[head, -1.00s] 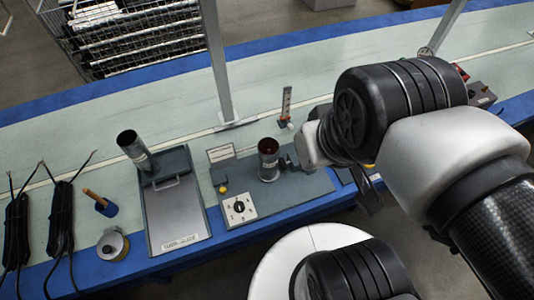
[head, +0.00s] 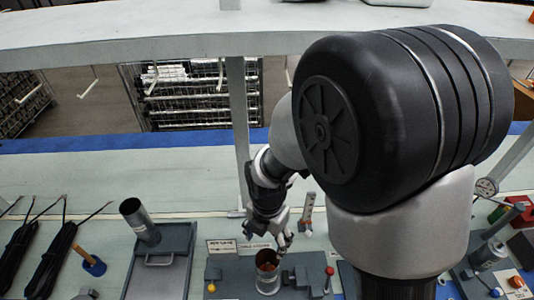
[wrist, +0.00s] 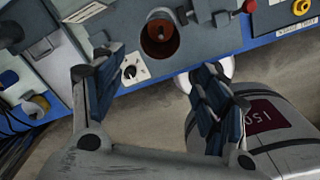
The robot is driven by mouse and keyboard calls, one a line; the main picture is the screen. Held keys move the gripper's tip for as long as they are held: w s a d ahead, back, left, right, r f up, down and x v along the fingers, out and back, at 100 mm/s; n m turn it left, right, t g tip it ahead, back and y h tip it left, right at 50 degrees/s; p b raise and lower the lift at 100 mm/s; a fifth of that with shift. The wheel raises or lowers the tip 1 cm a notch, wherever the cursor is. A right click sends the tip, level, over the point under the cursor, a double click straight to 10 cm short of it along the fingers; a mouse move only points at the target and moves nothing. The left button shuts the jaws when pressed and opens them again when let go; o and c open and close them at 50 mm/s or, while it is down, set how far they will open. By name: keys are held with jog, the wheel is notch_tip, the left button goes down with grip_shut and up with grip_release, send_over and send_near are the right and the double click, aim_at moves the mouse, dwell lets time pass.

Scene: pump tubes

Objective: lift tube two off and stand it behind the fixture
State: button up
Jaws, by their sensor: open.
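A metal tube (head: 268,272) with a reddish-brown inside stands upright in the grey fixture (head: 232,285). The same tube (wrist: 160,38) shows from above in the wrist view. My gripper (head: 281,246) is just above and beside its rim in the head view; whether they touch cannot be told. In the wrist view my gripper (wrist: 160,68) has its fingers spread apart with nothing between them, pointing toward the fixture. I cannot read a number on either tube.
A red-topped lever (head: 329,272) rises at the fixture's right. A gauge strip (head: 306,212) stands behind it. The pale green bench (head: 120,180) behind the fixture is mostly clear, apart from a post (head: 240,130).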

aim_at(267, 264)
jog(key=shift+o, duration=1.4)
jog(key=shift+w+f+n, duration=0.1)
jog(key=shift+f+n, duration=0.5)
jog(key=shift+f, duration=0.25)
jog(key=shift+o, duration=0.4)
notch_tip(267, 264, down, 17)
jog(key=b, duration=0.6)
jog(key=shift+a, duration=0.1)
jog(key=shift+c, duration=0.2)
jog(key=c, duration=1.5)
jog(key=o, duration=0.9)
jog(key=shift+c, duration=0.2)
jog(key=c, duration=0.7)
jog(key=shift+r+p, duration=0.5)
jog(key=shift+r, duration=0.2)
